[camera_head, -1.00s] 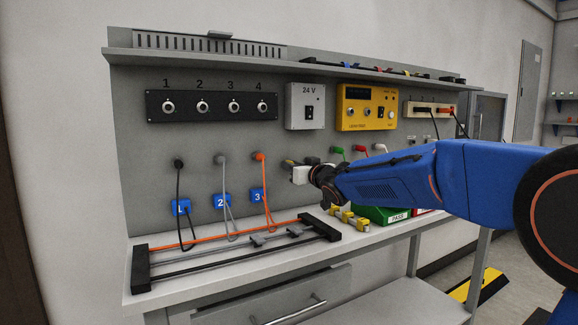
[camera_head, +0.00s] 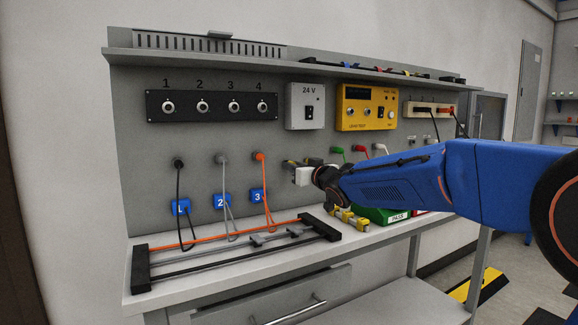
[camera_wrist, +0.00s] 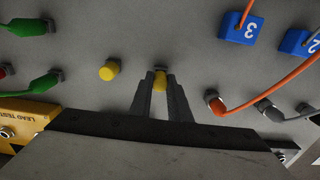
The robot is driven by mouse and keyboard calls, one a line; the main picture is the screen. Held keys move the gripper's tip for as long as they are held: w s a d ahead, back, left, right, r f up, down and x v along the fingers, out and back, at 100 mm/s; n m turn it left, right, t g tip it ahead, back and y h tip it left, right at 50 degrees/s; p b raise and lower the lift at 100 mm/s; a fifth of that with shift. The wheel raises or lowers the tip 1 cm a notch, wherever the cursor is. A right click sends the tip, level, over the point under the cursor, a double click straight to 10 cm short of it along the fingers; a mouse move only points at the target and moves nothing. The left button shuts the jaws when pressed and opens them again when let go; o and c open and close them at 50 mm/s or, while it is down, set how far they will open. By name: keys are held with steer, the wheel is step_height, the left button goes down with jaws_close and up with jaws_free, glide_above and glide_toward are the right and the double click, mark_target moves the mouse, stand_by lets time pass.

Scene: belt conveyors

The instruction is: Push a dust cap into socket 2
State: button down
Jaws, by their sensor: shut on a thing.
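My gripper (camera_head: 288,165) is in front of the grey back panel, right of the orange plug. In the wrist view my gripper (camera_wrist: 160,84) is shut on a yellow dust cap (camera_wrist: 160,80), held close to the panel; whether it touches the panel I cannot tell. A second yellow cap (camera_wrist: 109,70) is on the panel beside it. In the head view the held cap cannot be made out. Socket 2 (camera_head: 202,106) is a round metal socket in the black strip (camera_head: 155,107) at the upper left, with its opening facing out. It is well away from my gripper.
Black, grey and orange (camera_head: 259,157) plugs with hanging cables are left of my gripper. A 24 V box (camera_head: 305,106) and yellow tester (camera_head: 366,108) are above. A cable rack (camera_head: 140,272), yellow parts (camera_head: 348,218) and a green bin (camera_head: 378,214) are on the bench. A shelf (camera_head: 280,62) overhangs.

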steer(key=shift+v, duration=1.75)
